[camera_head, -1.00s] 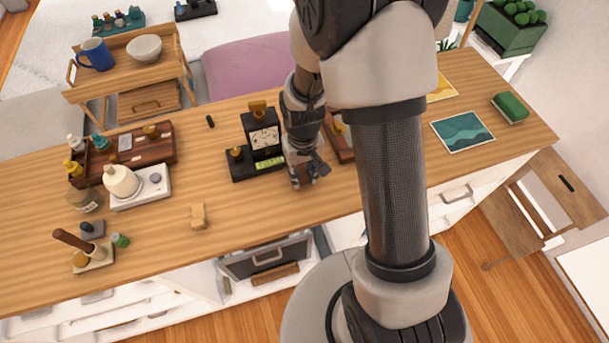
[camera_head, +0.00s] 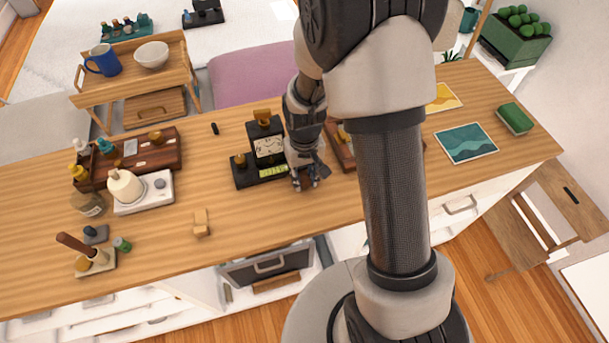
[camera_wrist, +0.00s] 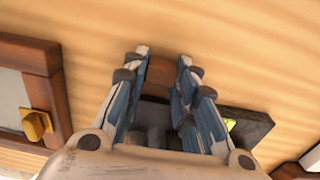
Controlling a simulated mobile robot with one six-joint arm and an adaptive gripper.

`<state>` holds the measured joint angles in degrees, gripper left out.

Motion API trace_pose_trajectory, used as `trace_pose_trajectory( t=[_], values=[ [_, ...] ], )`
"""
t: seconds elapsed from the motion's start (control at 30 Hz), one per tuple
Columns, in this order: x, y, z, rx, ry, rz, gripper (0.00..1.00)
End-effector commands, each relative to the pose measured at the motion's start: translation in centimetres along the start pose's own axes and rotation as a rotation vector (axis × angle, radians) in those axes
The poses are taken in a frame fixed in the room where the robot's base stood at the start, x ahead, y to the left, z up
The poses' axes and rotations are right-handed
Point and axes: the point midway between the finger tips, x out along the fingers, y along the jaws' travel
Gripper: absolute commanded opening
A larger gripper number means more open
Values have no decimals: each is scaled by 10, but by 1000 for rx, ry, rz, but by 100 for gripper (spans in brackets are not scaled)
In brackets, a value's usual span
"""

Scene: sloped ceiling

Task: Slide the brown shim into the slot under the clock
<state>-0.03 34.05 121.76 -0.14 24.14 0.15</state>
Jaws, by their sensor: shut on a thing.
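The black clock (camera_head: 268,146) with a pale dial stands on a black base (camera_head: 246,178) on the wooden counter. The base has a brass knob on its left and a green strip at its front. My gripper (camera_head: 308,184) is just right of the base, low over the counter. In the wrist view my gripper (camera_wrist: 163,62) is shut on the brown shim (camera_wrist: 160,72), which shows between the fingertips. The clock's black base (camera_wrist: 245,124) lies right of and partly behind the fingers there. The slot is not clearly visible, and I cannot tell whether the shim touches the base.
A wooden framed box (camera_wrist: 58,90) with a brass knob is close on the gripper's left in the wrist view. A small wooden block (camera_head: 201,223) stands left on the counter. A white device (camera_head: 143,192) and a wooden tray (camera_head: 165,150) are farther left. The front counter near the clock is clear.

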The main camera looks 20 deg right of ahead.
Motion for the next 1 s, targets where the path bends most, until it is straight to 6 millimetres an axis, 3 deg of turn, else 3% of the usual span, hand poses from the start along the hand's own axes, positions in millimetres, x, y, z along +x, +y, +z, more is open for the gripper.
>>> trace_pose_trajectory(
  t=[0.67,0.7,1.0],
  values=[
    [0,0,-14,0,1,0,14],
    [0,0,-14,0,2,0,28],
    [-1,0,-16,0,7,0,48]
  ],
)
